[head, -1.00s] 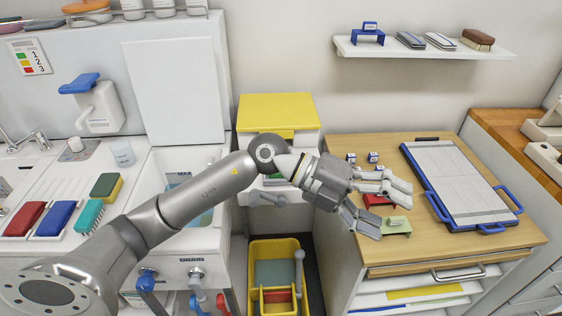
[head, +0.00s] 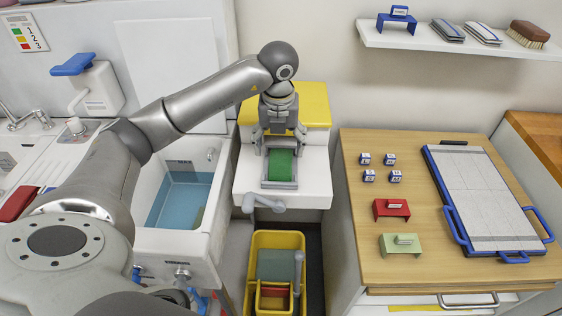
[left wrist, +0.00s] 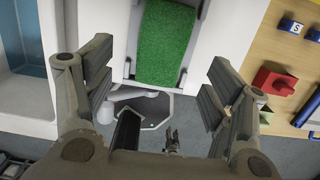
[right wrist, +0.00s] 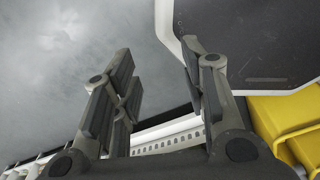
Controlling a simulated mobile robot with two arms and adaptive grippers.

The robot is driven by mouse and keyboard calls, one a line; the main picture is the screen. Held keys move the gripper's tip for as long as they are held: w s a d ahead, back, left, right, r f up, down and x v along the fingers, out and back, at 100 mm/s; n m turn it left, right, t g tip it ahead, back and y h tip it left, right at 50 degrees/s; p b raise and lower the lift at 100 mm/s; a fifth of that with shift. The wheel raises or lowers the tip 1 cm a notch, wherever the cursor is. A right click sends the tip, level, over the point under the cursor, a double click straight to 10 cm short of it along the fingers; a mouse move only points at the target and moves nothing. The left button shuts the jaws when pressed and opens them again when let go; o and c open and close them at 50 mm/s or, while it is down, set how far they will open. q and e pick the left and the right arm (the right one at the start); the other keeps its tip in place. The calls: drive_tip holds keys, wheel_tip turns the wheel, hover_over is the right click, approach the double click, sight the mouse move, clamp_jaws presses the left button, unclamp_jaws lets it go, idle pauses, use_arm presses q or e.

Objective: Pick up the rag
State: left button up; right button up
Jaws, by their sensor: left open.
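A green, rough-textured cloth, which looks like the rag (head: 280,165), lies in a grey frame on a white stand with a yellow top. It also shows at the top of the left wrist view (left wrist: 166,42). My left gripper (head: 279,143) points down above the stand, just behind the cloth in the head view. Its fingers (left wrist: 160,82) are apart with nothing between them. I cannot tell the exact height of the gap to the cloth. My right gripper (right wrist: 157,60) shows only in its wrist view, open and empty.
A crank handle (head: 263,204) sticks out from the stand's front. A sink with blue water (head: 180,195) is to the left, a yellow tub (head: 257,242) below. The wooden bench (head: 350,190) at right holds small blocks, red and green stands and a blue-framed board.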

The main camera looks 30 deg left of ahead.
sight(280, 162)
use_arm(q)
drive_tip(key=shift+w+f, duration=0.1)
drive_tip(key=shift+f, duration=0.35)
drive_tip(key=shift+w+f, duration=0.1)
drive_tip(key=shift+f, duration=0.2)
wheel_tip(280, 162, down, 4)
drive_tip(key=shift+w+f+p, duration=0.1)
drive_tip(key=shift+f+p, duration=0.1)
drive_tip(key=shift+p, duration=0.85)
drive_tip(key=shift+w+a+f, duration=0.1)
drive_tip(key=shift+f, duration=0.1)
drive_tip(key=c, duration=0.9)
drive_tip(key=shift+c, duration=1.4)
use_arm(e)
drive_tip(key=shift+w+r, duration=0.25)
drive_tip(key=shift+r, duration=0.3)
drive_tip(key=shift+w+r, duration=0.25)
drive_tip(key=shift+r, duration=0.3)
